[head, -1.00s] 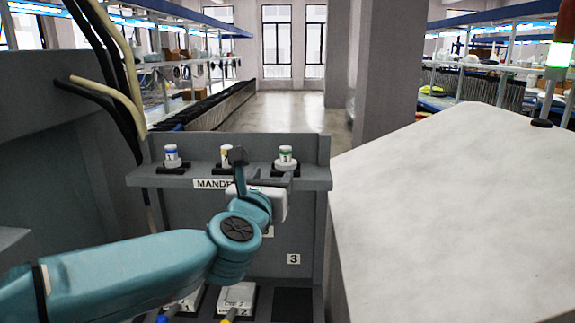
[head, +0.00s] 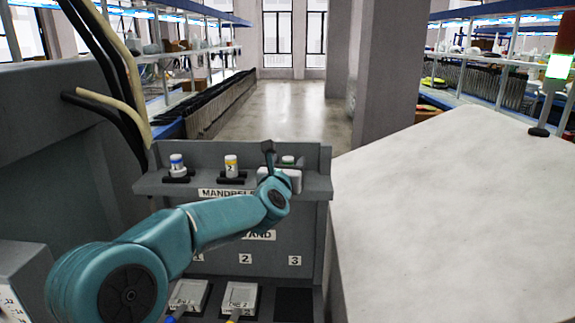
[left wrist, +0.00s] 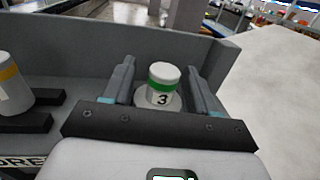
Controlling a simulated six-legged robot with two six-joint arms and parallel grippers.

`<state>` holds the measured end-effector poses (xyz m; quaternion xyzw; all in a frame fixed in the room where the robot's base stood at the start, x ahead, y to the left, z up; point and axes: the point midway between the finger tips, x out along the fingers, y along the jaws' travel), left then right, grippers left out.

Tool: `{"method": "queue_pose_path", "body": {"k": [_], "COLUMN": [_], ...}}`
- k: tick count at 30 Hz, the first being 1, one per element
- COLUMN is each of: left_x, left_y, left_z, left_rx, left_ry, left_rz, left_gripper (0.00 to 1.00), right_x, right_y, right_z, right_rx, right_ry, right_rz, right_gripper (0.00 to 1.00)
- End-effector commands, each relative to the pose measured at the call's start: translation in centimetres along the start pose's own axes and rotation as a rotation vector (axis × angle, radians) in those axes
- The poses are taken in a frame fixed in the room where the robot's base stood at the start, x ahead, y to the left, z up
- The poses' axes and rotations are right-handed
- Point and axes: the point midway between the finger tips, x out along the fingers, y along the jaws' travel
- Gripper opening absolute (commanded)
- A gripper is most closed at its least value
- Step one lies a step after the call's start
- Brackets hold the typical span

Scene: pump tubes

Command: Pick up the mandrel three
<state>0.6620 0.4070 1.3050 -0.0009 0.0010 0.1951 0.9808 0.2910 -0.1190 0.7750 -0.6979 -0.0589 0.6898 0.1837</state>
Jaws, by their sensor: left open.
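Mandrel three is a white cylinder with a green band and the number 3 in the left wrist view (left wrist: 162,84). It stands upright between the two open fingers of my left gripper (left wrist: 163,88), with a gap visible on the finger sides. In the head view only the top of mandrel three (head: 288,160) shows at the right end of the mandrel shelf (head: 205,185); my left gripper (head: 280,160) hides the rest. Whether the fingers touch it cannot be told, but they look apart from it. My right gripper is not in view.
The blue-banded mandrel (head: 177,165) and the yellow-banded mandrel two (head: 231,166) stand on the shelf to the left. The shelf has a back wall and a right side wall (head: 325,175). White blocks (head: 238,298) sit below. A pale table (head: 450,210) is at right.

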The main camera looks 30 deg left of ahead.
Motion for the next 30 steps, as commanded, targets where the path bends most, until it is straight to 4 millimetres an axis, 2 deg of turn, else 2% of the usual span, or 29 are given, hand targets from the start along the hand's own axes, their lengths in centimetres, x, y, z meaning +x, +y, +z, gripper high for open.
{"method": "queue_pose_path", "body": {"k": [5, 10, 11, 23, 26, 30], "left_x": [0.0, 0.0, 0.0, 0.0, 0.0, -0.1], "left_y": [0.0, 0.0, 0.0, 0.0, 0.0, 0.1], "left_z": [-0.1, -0.1, -0.1, 0.8, 2.0, 5.1], "left_rx": [0.0, 0.0, 0.0, 0.0, -0.002, -0.002], "left_ry": [-0.001, 0.0, 0.0, -0.003, -0.006, -0.008], "left_rz": [0.0, 0.0, 0.0, 0.002, 0.002, 0.002], "left_gripper": [0.58, 0.06, 0.0, 0.0, 0.0, 0.0], "right_x": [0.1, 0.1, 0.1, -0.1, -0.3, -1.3], "right_y": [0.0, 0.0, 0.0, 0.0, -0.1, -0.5], "right_z": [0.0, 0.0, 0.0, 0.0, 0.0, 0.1], "right_rx": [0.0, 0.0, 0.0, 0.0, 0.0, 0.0], "right_ry": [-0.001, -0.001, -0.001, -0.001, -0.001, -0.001], "right_rz": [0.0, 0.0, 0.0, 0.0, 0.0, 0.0], "right_gripper": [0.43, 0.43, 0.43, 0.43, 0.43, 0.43]}}
